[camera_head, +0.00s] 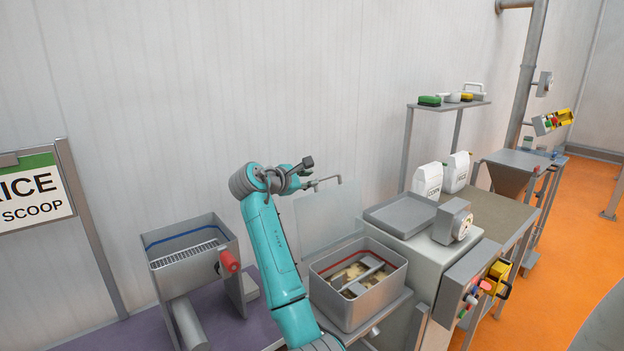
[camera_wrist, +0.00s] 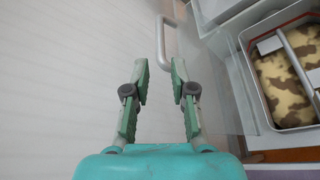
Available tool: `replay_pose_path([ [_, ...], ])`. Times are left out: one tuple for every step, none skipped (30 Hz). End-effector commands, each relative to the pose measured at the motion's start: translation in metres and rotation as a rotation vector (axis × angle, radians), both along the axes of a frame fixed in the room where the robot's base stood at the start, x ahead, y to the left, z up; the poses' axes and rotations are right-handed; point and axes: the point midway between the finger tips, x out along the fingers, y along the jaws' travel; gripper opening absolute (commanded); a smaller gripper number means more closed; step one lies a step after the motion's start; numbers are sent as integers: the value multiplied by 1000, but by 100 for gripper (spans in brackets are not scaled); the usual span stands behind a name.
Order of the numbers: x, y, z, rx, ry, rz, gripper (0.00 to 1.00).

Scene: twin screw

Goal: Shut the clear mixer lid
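The clear mixer lid (camera_head: 330,218) stands raised, nearly upright, behind the open steel mixer (camera_head: 342,309). The lid also shows as a faint see-through sheet in the wrist view (camera_wrist: 222,75). Its grey bar handle (camera_head: 324,181) is at the lid's top edge and shows in the wrist view (camera_wrist: 162,45). My gripper (camera_head: 305,172) is at the left of the handle. In the wrist view my gripper (camera_wrist: 160,72) is open, fingers apart. The handle's near end appears in line with the gap between the fingertips; I cannot tell whether it touches them.
Mottled dough (camera_wrist: 285,80) and a crossbar lie in the mixer. A steel hopper (camera_head: 190,250) with a red knob stands left. A grey tray (camera_head: 401,214) and a control box (camera_head: 470,289) stand right. The white wall (camera_head: 200,100) is behind the lid.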

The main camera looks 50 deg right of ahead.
Motion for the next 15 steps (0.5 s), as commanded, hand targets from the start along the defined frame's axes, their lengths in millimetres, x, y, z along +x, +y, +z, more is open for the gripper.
replay_pose_path([
  [-2,-3,0,1,20,-9,25],
  [-3,-5,0,1,29,-11,25],
  [-3,-7,-1,2,36,-13,25],
  [-4,-9,-1,2,38,-14,25],
  [-4,-12,-2,2,38,-14,25],
  [-4,-16,-3,2,37,-14,25],
  [-4,-20,-4,2,37,-14,25],
  [-4,-24,-5,1,36,-14,25],
  [-4,-30,-7,1,35,-14,25],
  [-3,-35,-9,2,35,-13,25],
  [-3,-40,-10,2,35,-13,25],
  [-3,-48,-12,1,35,-14,25],
  [-3,-53,-13,1,35,-14,25],
  [-3,-58,-15,2,35,-13,25],
  [-3,-65,-17,1,34,-13,25],
])
